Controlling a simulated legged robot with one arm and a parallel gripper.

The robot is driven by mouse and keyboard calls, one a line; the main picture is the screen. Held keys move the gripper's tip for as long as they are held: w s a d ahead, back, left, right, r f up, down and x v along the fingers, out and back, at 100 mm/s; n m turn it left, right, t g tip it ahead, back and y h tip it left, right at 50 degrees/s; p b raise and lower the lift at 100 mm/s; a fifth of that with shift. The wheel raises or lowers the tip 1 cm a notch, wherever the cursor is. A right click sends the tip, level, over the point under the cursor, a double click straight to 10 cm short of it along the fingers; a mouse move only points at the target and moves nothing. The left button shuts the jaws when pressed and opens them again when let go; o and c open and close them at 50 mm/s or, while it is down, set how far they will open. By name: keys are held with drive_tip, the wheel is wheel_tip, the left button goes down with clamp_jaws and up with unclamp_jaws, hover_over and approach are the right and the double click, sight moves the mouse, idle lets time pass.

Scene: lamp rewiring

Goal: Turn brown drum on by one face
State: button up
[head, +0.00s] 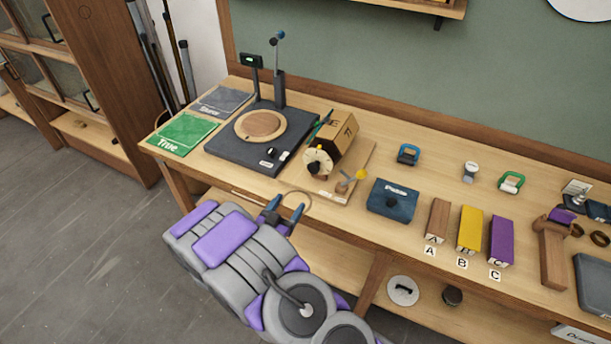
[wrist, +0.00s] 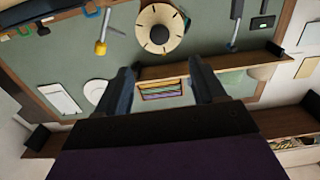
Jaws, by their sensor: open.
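The brown drum (head: 341,133) is a faceted block with dark characters on its faces, lying on a light wooden board (head: 357,166) on the workbench. A cream dial with a dark centre knob (head: 318,163) is at its near end. The dial also shows in the wrist view (wrist: 158,32), above and beyond my fingers. My gripper (head: 284,214) is open, in front of the bench's near edge and apart from the drum and dial. In the wrist view my two dark fingers (wrist: 164,85) are spread with nothing between them. The drum body cannot be made out there.
A dark turntable base (head: 225,150) stands left of the drum. A blue pouch (head: 391,200) and the A, B and C blocks (head: 468,229) lie further right. Floor at left is clear.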

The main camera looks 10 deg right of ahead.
sight(312, 170)
drive_tip(key=b+x, duration=0.1)
drive_tip(key=x, duration=1.4)
drive_tip(key=c, duration=1)
drive_tip(key=shift+c, duration=0.2)
drive_tip(key=shift+m, duration=0.4)
drive_tip(key=o, duration=1)
drive_tip(key=shift+o, duration=0.2)
drive_tip(key=p+v, duration=0.1)
drive_tip(key=v, duration=1.6)
drive_tip(key=shift+s+a, duration=0.2)
drive_tip(key=shift+a, duration=0.05)
